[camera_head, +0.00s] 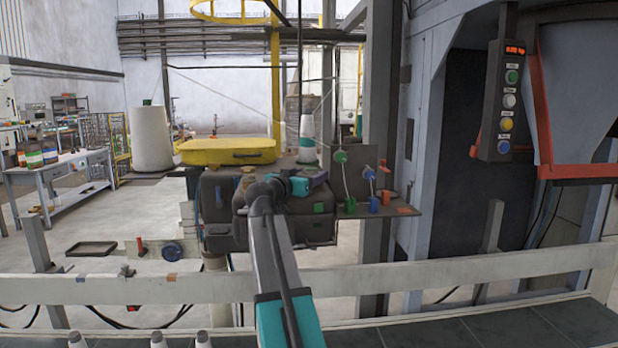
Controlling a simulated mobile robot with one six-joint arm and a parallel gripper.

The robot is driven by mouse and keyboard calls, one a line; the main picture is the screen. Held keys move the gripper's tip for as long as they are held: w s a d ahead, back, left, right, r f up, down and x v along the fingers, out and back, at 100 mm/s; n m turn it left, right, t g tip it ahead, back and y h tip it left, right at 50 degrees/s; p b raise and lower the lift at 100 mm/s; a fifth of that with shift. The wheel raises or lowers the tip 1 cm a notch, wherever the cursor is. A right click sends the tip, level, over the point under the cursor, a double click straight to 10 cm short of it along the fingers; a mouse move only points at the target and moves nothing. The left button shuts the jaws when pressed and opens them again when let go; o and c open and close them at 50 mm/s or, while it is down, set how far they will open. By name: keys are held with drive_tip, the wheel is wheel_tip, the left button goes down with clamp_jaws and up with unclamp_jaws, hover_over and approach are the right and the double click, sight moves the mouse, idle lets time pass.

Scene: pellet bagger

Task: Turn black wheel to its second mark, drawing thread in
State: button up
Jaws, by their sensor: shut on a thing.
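The dark sewing head (222,205) stands at centre, with a green patch on its front. My gripper (318,178) is at its upper right, shut on a dark part there that appears to be the black wheel. The wheel's outline and marks are hidden or too small to make out. A white thread cone (307,138) with a teal band stands behind. Pale thread (345,182) runs down from a green knob (340,156) on the plate at right. A blue knob (369,173) sits beside it. Where the thread enters the head is not visible.
A yellow cover (227,151) lies on top behind my arm. A pale rail (440,283) crosses in front, above a dark conveyor (520,326). A button box (503,100) hangs at right. A grey post (376,80) stands behind the knobs.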

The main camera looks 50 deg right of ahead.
drive_tip(key=shift+f, duration=0.2)
drive_tip(key=o, duration=0.8)
drive_tip(key=shift+a, duration=0.1)
drive_tip(key=shift+r, duration=0.1)
drive_tip(key=b+v, duration=0.1)
drive_tip(key=v, duration=1.2)
drive_tip(key=shift+s+a, duration=0.15)
drive_tip(key=shift+a, duration=0.2)
